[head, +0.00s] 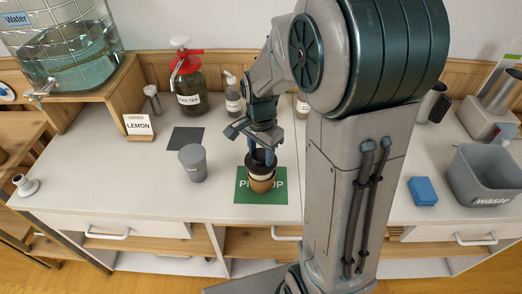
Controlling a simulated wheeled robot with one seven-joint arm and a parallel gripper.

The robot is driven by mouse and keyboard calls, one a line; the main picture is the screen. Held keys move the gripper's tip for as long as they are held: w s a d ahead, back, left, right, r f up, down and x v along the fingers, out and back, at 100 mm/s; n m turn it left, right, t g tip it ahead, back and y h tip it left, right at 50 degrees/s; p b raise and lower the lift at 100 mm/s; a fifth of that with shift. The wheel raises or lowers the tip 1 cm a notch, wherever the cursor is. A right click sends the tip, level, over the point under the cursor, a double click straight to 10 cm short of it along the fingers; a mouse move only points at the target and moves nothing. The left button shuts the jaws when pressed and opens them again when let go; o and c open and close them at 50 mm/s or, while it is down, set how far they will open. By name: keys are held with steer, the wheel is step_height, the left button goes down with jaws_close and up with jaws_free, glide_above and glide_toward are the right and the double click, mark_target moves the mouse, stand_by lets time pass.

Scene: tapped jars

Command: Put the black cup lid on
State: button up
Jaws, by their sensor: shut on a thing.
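A paper cup (262,184) with a brown sleeve stands upright on the green pickup mat (243,193). The black lid (258,162) is at the cup's mouth, directly below my gripper (262,157). My gripper points down and its fingers are shut on the black lid. The lid looks very close to or touching the rim. I cannot tell whether it is level or pressed down, as the fingers hide part of it.
A grey tumbler (193,164) stands left of the mat, near a dark square pad (186,138). A red-topped jar (188,88), a pump bottle (233,95) and a lemon order card (138,126) stand behind. A blue sponge (423,191) and waste bin (487,175) are right.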

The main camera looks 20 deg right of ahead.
steer(key=o, duration=1.1)
steer(key=shift+c, duration=0.2)
step_height(320, 180, up, 14)
steer(key=b, duration=0.1)
